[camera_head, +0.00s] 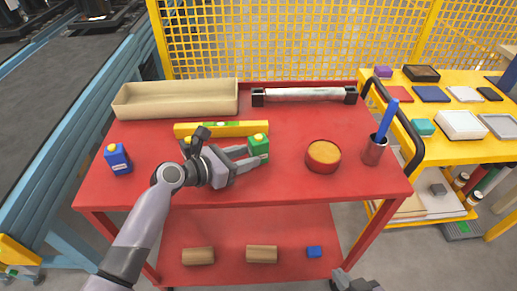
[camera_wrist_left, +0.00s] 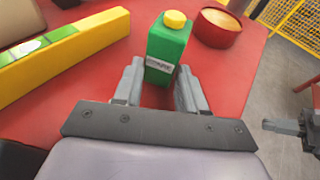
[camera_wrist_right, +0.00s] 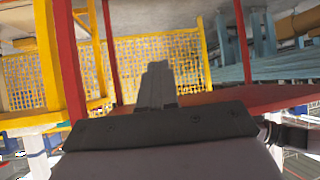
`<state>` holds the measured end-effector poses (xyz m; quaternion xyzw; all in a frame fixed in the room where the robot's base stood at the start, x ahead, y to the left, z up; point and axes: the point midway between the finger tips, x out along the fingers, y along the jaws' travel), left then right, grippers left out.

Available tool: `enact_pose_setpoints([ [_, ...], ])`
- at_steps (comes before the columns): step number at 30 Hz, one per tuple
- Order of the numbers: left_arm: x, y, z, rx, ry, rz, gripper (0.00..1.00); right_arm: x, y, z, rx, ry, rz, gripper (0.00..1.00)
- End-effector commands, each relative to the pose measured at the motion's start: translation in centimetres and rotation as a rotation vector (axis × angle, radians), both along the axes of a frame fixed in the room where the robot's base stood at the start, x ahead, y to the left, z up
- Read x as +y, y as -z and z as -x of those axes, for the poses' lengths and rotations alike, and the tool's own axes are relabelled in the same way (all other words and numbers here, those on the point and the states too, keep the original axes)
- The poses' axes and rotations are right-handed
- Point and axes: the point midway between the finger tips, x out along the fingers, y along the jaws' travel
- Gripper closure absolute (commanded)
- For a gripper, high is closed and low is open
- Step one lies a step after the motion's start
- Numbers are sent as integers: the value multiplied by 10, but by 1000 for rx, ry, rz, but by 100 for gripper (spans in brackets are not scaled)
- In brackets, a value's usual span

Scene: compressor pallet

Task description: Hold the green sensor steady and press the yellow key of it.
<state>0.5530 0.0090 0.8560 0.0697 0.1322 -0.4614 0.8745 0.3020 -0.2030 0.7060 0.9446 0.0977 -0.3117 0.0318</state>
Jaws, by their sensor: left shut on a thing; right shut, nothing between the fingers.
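The green sensor (camera_head: 259,144) stands upright on the red cart top, with its round yellow key on top. In the left wrist view the green sensor (camera_wrist_left: 166,52) shows a pale label low on its front, and the yellow key (camera_wrist_left: 175,19) is uncovered. My left gripper (camera_head: 259,156) is shut on the lower part of the sensor, one finger on each side. My right gripper (camera_wrist_right: 157,85) is shut and empty. Part of the right arm shows at the bottom edge of the head view, below and right of the cart top, well away from the sensor.
A yellow level (camera_head: 222,129) lies behind the sensor. A round red container (camera_head: 323,156) and a cup with a blue tool (camera_head: 374,150) stand to its right. A blue sensor (camera_head: 118,158) stands left. A beige tray (camera_head: 177,98) and a grey bar (camera_head: 304,95) lie behind.

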Motion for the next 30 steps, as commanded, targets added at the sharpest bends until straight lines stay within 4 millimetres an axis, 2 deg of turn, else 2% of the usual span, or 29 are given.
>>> enact_pose_setpoints([
  [21, 0, 0, 0, 0, -1, -1, 76, 0, -1, -1, -2, -7, 4, 100],
  [26, 0, 0, 0, 1, 0, -1, 76, 11, -5, -18, 6, -57, 23, 100],
  [30, 0, 0, 0, 0, 0, 0, 76, 32, -15, -47, 23, -176, 65, 100],
])
